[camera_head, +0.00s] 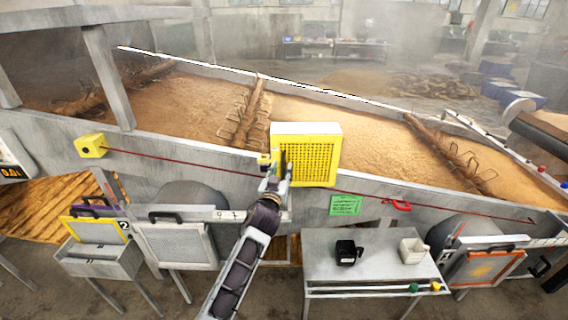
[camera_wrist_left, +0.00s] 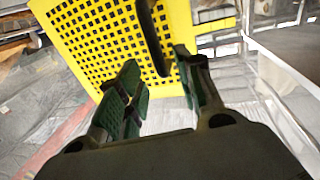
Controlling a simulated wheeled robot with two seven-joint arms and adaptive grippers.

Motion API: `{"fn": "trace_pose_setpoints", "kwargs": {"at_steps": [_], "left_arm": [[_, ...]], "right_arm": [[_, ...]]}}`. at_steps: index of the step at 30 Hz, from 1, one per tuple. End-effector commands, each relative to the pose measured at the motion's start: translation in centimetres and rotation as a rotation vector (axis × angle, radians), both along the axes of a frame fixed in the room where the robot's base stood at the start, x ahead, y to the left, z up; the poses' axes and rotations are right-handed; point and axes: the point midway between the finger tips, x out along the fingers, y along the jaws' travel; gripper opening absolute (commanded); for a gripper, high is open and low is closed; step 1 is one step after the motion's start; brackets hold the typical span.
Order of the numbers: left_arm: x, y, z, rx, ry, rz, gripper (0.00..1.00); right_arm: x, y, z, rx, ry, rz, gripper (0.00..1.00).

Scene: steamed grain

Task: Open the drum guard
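The drum guard (camera_head: 316,162) is a yellow perforated panel on a white housing, mounted on the near wall of the long grain trough. It looks closed against the housing. It also fills the upper part of the left wrist view (camera_wrist_left: 95,45). A black bar handle (camera_wrist_left: 150,35) stands on the guard; in the head view it is mostly hidden by my gripper. My left gripper (camera_head: 274,170) is at the guard's left edge. In the wrist view its two green-padded fingers (camera_wrist_left: 162,88) are apart, with the handle's lower end between or just beyond the tips. My right gripper is not in view.
A red cord (camera_head: 180,161) runs along the trough wall from a yellow box (camera_head: 91,146). A green sign (camera_head: 345,205) and a red handle (camera_head: 397,205) sit right of the guard. A metal table (camera_head: 375,265) below holds a black mug (camera_head: 347,253) and a pale container (camera_head: 412,251).

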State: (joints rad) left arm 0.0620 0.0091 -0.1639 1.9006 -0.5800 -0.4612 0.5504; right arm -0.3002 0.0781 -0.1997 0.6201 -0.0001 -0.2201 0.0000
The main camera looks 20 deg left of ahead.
Motion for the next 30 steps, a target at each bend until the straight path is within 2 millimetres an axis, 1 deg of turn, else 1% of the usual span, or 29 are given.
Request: {"fn": "trace_pose_setpoints", "kwargs": {"at_steps": [1,9,15,21,30], "left_arm": [[0.5,0.0,0.1,0.001,-0.001,0.000,0.35],[2.9,0.3,0.1,0.001,0.000,0.001,0.35],[4.2,0.4,0.1,0.001,-0.001,0.000,0.35],[4.8,0.4,0.0,0.000,0.001,0.000,0.35],[4.9,0.4,0.0,0.000,0.000,0.000,0.35]], "right_arm": [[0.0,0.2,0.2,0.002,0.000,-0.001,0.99],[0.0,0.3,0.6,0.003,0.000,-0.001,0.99],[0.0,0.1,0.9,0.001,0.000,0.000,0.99],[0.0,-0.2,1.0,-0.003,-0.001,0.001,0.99],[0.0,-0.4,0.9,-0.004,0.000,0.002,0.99]]}}
